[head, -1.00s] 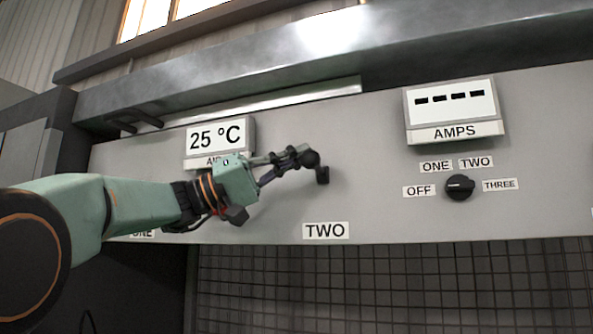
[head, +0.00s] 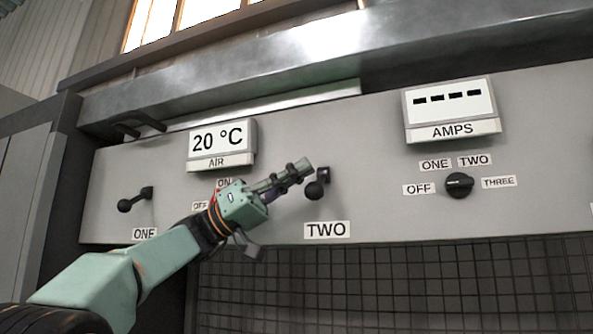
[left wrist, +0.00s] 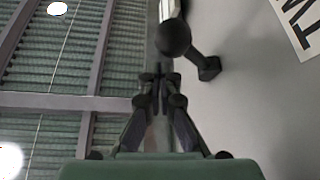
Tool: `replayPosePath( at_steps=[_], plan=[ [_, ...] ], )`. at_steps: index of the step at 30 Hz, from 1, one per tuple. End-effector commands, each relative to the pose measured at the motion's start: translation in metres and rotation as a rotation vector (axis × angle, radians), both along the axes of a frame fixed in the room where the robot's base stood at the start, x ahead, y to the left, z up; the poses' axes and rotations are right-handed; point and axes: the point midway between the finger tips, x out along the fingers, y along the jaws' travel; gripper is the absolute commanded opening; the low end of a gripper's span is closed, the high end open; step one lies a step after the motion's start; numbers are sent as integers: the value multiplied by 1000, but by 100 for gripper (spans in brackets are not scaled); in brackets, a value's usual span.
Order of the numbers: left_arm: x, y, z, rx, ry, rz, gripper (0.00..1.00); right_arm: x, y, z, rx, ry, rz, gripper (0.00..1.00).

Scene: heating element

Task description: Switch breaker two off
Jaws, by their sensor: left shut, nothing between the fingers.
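Breaker two is a black lever with a ball knob (head: 315,190) on a dark mount (head: 323,174), above the TWO label (head: 326,230) on the grey panel. Its knob hangs below the mount, tilted toward the viewer. My left gripper (head: 302,168) is shut and empty, just above and left of the knob. In the left wrist view, the knob (left wrist: 173,38) is just beyond the closed fingertips (left wrist: 158,76), and the TWO label (left wrist: 298,22) is partly cut off. I cannot tell whether the fingers touch the knob. My right gripper is out of view.
Breaker one (head: 125,205), at the left, has its knob low too. An air display (head: 219,139) reads 20 °C; my gripper partly covers the switch below it. An AMPS display (head: 451,104) and rotary selector (head: 459,185) are at right. A metal ledge (head: 230,85) runs above.

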Motion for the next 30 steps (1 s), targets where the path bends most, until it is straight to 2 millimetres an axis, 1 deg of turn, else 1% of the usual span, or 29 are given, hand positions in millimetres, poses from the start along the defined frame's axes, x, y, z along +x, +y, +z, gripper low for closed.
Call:
replayPosePath(
  at_steps=[30],
  plan=[
    [4,-1,-18,-3,-9,1,0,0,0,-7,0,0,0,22]
  ],
)
